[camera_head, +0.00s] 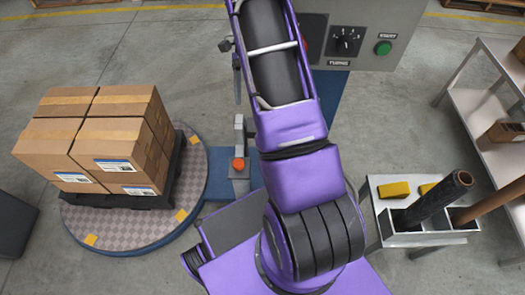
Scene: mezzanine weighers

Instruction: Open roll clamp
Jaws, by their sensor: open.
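I cannot make out a roll clamp for certain. A small grey bracket (239,148) with an orange-red knob (238,164) stands just left of my arm, beside the round turntable. Dark narrow fittings (237,70) show above it at the left edge of my arm. My purple arm runs up the middle and leaves the picture at the top. My gripper is out of view, so its place relative to the clamp cannot be seen. My arm hides part of the machine behind it.
Stacked cartons (95,140) stand on a dark pallet on the turntable (120,232) at left. A grey control panel (375,35) has a dial and a green button. A small table (372,205) holds yellow items and a dark roll (435,200). A shelf (465,95) stands at right.

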